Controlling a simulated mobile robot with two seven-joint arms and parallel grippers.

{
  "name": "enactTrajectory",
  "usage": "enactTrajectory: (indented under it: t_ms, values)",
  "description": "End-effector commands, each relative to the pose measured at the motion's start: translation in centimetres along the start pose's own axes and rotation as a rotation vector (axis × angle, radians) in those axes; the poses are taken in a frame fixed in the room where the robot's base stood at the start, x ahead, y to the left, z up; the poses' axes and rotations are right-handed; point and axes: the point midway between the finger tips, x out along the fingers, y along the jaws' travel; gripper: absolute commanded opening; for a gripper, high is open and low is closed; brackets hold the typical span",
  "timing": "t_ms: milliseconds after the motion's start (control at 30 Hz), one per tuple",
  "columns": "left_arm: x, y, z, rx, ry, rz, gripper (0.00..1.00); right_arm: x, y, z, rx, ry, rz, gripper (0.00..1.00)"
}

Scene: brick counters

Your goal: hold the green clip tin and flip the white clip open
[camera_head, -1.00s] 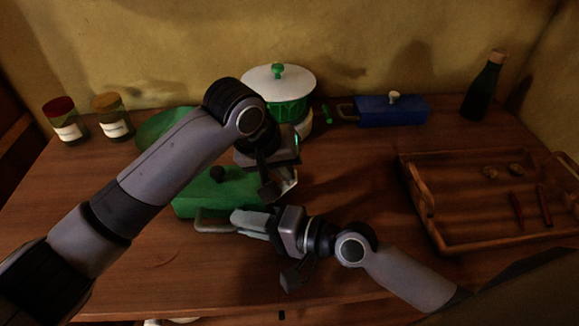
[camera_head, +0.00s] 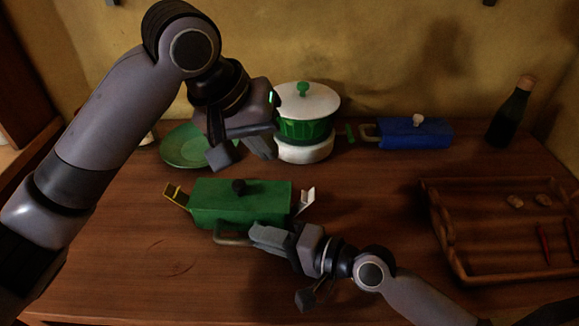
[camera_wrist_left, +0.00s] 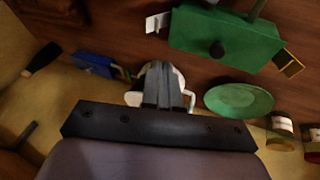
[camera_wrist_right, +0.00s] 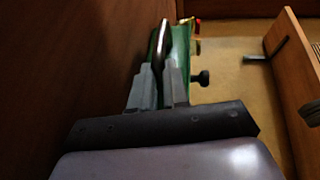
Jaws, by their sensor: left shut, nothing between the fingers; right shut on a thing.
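The green clip tin (camera_head: 240,208) stands on the counter, with a black knob on top and a grey handle (camera_head: 229,239) in front. Its white clip (camera_head: 305,200) sticks out and up from the right end, angled away from the wall. A yellow clip (camera_head: 176,195) sticks out at the left end. Both clips also show in the left wrist view, the white one (camera_wrist_left: 158,22) and the yellow one (camera_wrist_left: 290,66). My right gripper (camera_head: 258,236) is shut on the handle. My left gripper (camera_head: 242,155) is shut and empty, raised above and behind the tin.
A green pot with a white lid (camera_head: 306,112) stands behind the tin, beside a green plate (camera_head: 186,149). A blue tin (camera_head: 415,134) and a dark bottle (camera_head: 510,113) stand at the back right. A wooden tray (camera_head: 455,262) fills the right side. The front left counter is clear.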

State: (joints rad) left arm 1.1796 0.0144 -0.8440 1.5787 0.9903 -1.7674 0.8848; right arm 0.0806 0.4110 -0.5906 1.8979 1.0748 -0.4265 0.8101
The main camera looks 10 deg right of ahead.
Motion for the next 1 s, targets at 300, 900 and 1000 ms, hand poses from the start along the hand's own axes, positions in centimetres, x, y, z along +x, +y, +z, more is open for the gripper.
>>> enactTrajectory:
  t_ms: [300, 900, 1000]
  values:
    - [1.3, -0.9, 0.1, 0.000, -0.001, 0.008, 0.00, 0.0, 0.0, -0.1, -0.002, 0.001, 0.001, 0.00]
    - [11.8, 1.0, 0.5, 0.004, 0.001, 0.008, 0.00, 0.0, 0.0, 0.0, -0.002, 0.001, 0.001, 0.00]
    - [12.4, 1.5, 0.7, 0.002, 0.002, 0.009, 0.00, 0.0, 0.0, 0.0, -0.002, 0.001, 0.000, 0.00]
